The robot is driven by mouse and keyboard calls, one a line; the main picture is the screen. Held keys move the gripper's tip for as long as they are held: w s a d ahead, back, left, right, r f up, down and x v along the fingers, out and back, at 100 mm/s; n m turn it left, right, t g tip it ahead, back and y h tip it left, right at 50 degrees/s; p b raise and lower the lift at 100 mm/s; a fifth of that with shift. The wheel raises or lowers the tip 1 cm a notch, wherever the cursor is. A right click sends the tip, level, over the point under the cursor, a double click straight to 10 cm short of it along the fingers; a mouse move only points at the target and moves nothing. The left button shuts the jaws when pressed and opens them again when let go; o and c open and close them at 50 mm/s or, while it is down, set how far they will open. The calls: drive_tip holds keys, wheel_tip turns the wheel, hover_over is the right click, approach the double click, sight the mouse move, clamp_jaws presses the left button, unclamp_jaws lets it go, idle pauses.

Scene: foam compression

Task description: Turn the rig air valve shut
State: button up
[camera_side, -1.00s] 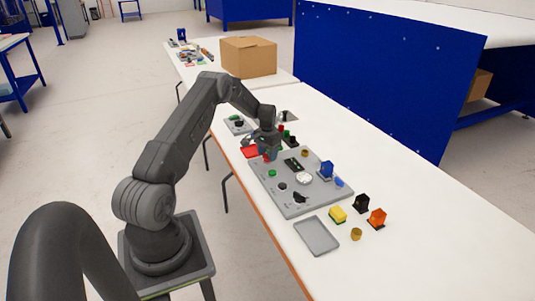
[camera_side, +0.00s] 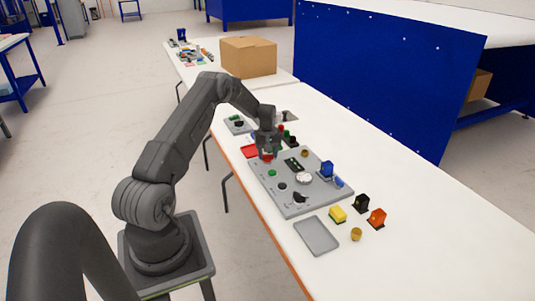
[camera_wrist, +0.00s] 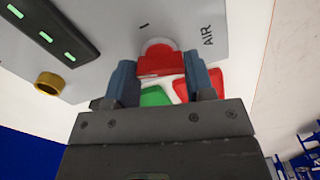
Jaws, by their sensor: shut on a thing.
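The air valve (camera_wrist: 160,62) is a red handle on a pale round base, next to the printed word AIR on the grey rig panel (camera_wrist: 110,35). In the wrist view my gripper (camera_wrist: 163,75) has its two blue-grey fingers on either side of the red handle, shut on it. In the side view my gripper (camera_side: 267,152) is at the far left corner of the panel (camera_side: 318,200), with a bit of the red handle (camera_side: 267,157) showing below it. The handle's lower part is hidden by the fingers.
The panel also carries a white dial (camera_side: 304,178), a blue part (camera_side: 326,169) and a black knob (camera_side: 300,197). A red tray (camera_side: 250,151) lies left of my gripper. An empty grey tray (camera_side: 316,236) and loose yellow (camera_side: 338,214), black and orange blocks stand in front.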

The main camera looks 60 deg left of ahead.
drive_tip(key=shift+n, duration=1.3)
drive_tip(key=o, duration=0.9)
drive_tip(key=shift+r, duration=0.15)
wheel_tip(320, 180, up, 14)
drive_tip(key=shift+f, duration=0.2)
